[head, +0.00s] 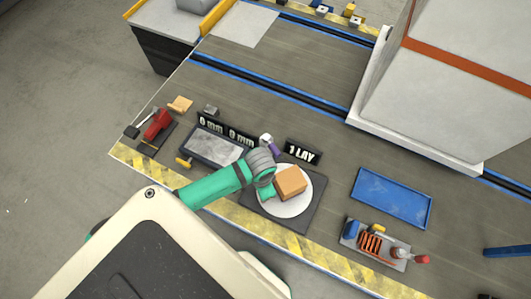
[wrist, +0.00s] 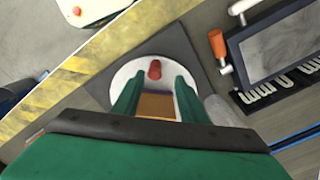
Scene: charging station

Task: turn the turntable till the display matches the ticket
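The turntable, a white disc (head: 300,207) on a dark square base, stands in front of the signs. A brown block (head: 291,182) sits on it. In the wrist view the disc (wrist: 125,75) carries a red knob (wrist: 154,69), with the block (wrist: 157,107) lower in the picture between my fingers. My gripper (wrist: 157,84) is over the disc, its green fingers apart with the knob in line with the gap; contact cannot be told. A black display (head: 226,130) reads "0 mm 0 mm". A black sign (head: 303,152) reads "1 LAY". I cannot identify a ticket.
A grey-topped tray (head: 212,146) lies left of the turntable, with a red tool (head: 157,125) beyond it. A blue tray (head: 392,198) and an orange-and-blue fixture (head: 375,243) stand to the right. A large white cabinet (head: 440,100) stands behind. Bench surface between turntable and blue tray is clear.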

